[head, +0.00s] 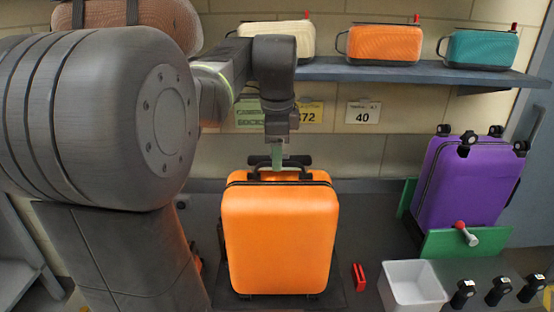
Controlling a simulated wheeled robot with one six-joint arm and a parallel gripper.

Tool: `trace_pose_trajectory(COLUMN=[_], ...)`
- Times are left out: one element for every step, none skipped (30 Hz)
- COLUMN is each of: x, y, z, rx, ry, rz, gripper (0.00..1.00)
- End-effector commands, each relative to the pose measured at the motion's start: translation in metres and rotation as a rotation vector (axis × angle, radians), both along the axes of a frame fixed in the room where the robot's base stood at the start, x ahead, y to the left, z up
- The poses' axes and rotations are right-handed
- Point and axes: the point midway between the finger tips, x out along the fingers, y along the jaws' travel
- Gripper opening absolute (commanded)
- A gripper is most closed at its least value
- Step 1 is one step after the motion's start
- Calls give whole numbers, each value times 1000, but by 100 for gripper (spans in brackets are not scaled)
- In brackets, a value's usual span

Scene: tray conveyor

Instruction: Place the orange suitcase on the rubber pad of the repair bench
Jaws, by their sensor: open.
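The orange suitcase (279,236) stands upright in the middle of the head view, on a dark pad (340,284) of the grey repair bench (375,238). Its black handle (262,175) is at the top. My gripper (280,163) is right at this handle, pointing down, with a greenish finger showing. The gripper is open; whether it touches the handle I cannot tell. My arm fills the left side and hides part of the bench.
A purple suitcase (466,180) leans in a green holder (440,243) at the right. A red item (359,277), a white bin (418,278) and several black wheel parts (497,291) lie right of the orange suitcase. Small cases stand on the blue-grey shelf (400,72) above.

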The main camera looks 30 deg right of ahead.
Motion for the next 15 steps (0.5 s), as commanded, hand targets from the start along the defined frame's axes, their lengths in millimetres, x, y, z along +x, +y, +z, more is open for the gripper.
trace_pose_trajectory(x=[-1, -2, -4, -5, -6, -7, -9, -9, -10, -11, -11, -12, -13, -13, -13], y=[0, 1, 2, 2, 3, 4, 4, 5, 5, 6, 6, 7, 7, 7, 7], z=[13, 19, 28, 34, 40, 48, 53, 58, 64, 68, 71, 75, 77, 79, 80], rx=[-3, -3, -3, -3, -2, -3, -1, -2, -1, -1, -1, 0, 0, 0, 0], ry=[-4, -3, -3, -4, -4, -3, -3, -2, -2, -2, -2, -1, -1, -1, 0], rz=[0, 0, 0, 0, 0, 0, 0, 0, 0, 0, 0, 0, 0, 0, 0], gripper=[61, 61, 61, 61, 61, 61, 61, 61, 61, 61, 61, 61, 61, 61, 61])
